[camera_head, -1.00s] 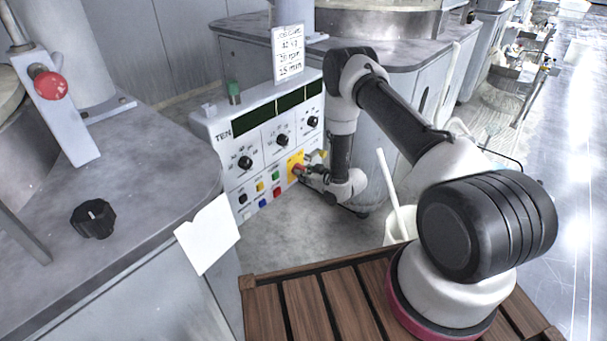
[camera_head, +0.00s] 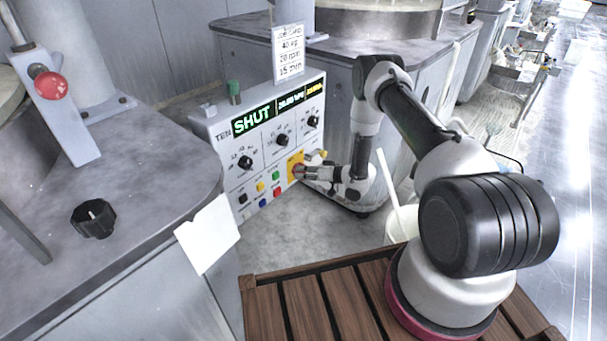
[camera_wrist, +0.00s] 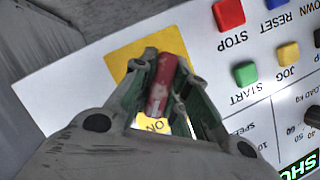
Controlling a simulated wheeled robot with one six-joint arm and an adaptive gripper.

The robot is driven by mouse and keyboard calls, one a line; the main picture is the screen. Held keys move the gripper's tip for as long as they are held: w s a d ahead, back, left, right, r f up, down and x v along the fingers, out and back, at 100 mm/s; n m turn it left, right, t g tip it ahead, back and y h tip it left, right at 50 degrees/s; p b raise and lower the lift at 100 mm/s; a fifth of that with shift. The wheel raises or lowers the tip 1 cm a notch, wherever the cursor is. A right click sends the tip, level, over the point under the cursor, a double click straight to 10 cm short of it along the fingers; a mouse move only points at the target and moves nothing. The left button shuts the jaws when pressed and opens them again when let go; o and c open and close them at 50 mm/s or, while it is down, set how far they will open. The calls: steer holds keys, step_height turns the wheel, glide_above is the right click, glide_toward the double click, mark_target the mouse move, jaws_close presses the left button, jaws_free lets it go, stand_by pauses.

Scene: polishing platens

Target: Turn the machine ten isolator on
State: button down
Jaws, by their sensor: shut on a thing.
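The machine ten panel (camera_head: 228,160), marked TEN, faces me left of my arm. Its display (camera_head: 253,119) is lit and reads SHUT, with smaller green and amber readouts to its right. The isolator is a red handle (camera_wrist: 161,86) on a yellow plate (camera_wrist: 183,40), which also shows at the panel's lower right in the head view (camera_head: 292,160). My gripper (camera_wrist: 163,72) is shut on the red handle, one finger on each side. The handle's end points to the ON mark (camera_wrist: 156,124) in the wrist view. The fingers partly hide the plate.
Start (camera_wrist: 245,74), stop (camera_wrist: 229,14) and jog (camera_wrist: 288,53) buttons sit close beside the plate. Black knobs (camera_head: 282,140) are above them. A loose-looking black knob (camera_head: 94,218) and red mushroom button (camera_head: 51,85) are on the left machine. A white bucket (camera_head: 399,226) stands near my arm.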

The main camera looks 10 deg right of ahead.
steer(key=shift+m, duration=0.4)
stand_by(0.3)
steer(key=c, duration=1.4)
jaws_free()
steer(key=shift+d, duration=0.1)
steer(key=shift+y, duration=0.3)
steer(key=v, duration=1.2)
steer(key=shift+r, duration=0.1)
